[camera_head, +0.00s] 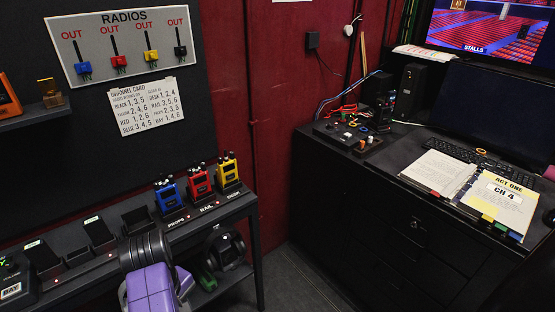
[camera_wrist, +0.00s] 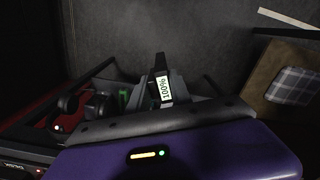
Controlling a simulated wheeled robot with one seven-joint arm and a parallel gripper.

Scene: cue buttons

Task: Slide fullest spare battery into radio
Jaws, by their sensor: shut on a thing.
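My gripper (camera_wrist: 163,88) is shut on a dark battery (camera_wrist: 162,74) whose white label reads 100% in the wrist view. In the head view my purple wrist is over the front of the charging shelf, and the battery there is hidden. Two upright dark batteries with pale green-lit labels, one at the left (camera_head: 41,254) and one nearer the middle (camera_head: 98,232), stand on the shelf. A blue radio (camera_head: 167,194), a red radio (camera_head: 199,182) and a yellow radio (camera_head: 228,171) stand at its right end. Another dark radio (camera_head: 12,267) stands at the far left, partly cut off.
A board (camera_head: 123,45) with hanging coloured tags marked OUT and a channel card (camera_head: 146,105) are on the wall. A headset (camera_head: 224,247) lies on the lower shelf. A dark desk (camera_head: 335,165) with an open binder (camera_head: 495,200) stands right. Floor between is clear.

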